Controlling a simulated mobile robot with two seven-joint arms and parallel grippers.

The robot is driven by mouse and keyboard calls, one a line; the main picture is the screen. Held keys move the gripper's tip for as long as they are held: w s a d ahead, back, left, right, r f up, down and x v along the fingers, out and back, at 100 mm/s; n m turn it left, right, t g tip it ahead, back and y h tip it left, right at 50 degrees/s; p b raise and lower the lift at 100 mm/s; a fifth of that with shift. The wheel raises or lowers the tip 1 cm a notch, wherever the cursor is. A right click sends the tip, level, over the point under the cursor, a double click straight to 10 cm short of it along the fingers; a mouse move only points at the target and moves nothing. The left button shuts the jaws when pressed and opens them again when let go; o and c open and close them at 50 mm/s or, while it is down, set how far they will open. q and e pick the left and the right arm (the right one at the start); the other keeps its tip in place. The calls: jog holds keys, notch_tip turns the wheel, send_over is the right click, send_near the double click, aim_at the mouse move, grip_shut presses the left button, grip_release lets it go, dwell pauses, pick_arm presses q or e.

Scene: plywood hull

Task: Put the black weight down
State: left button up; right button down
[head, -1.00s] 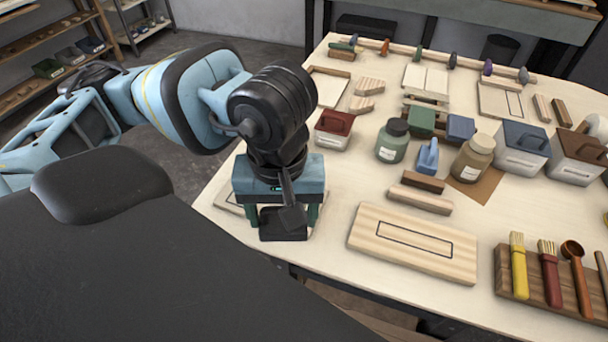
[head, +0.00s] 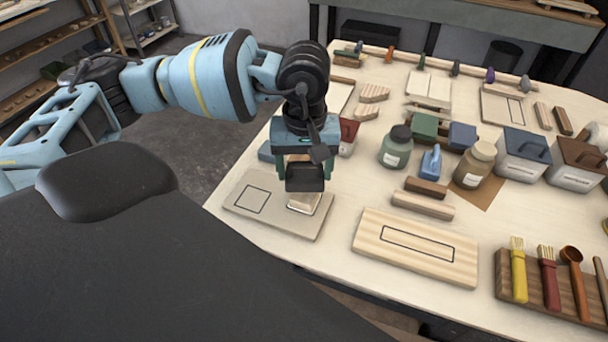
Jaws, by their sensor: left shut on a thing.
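My left gripper (head: 304,168) points down and is shut on the black weight (head: 305,181), a dark block between its fingers. The weight is over the right part of a pale grey-beige board (head: 272,219) at the table's left front. Right below the weight is a small light wooden block (head: 301,205) on this board. I cannot tell whether the weight touches the block. The board's left part bears an empty black square outline (head: 250,199). My right gripper is out of view.
A wooden board (head: 417,246) with a rectangle outline lies to the right. A red-lidded box (head: 348,136) and a blue item (head: 265,152) are behind the gripper. Jars, including a green one (head: 396,148), and a brush rack (head: 530,285) stand farther right.

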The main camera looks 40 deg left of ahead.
aim_at(305, 162)
pick_arm(q)
notch_tip(305, 162, down, 2)
jog(key=shift+f, duration=0.2)
jog(key=shift+f, duration=0.1)
jog(key=shift+f, duration=0.1)
jog(key=o, duration=1.4)
jog(key=shift+r, duration=0.2)
notch_tip(305, 162, up, 11)
jog(key=shift+f, duration=0.1)
jog(key=shift+r, duration=0.5)
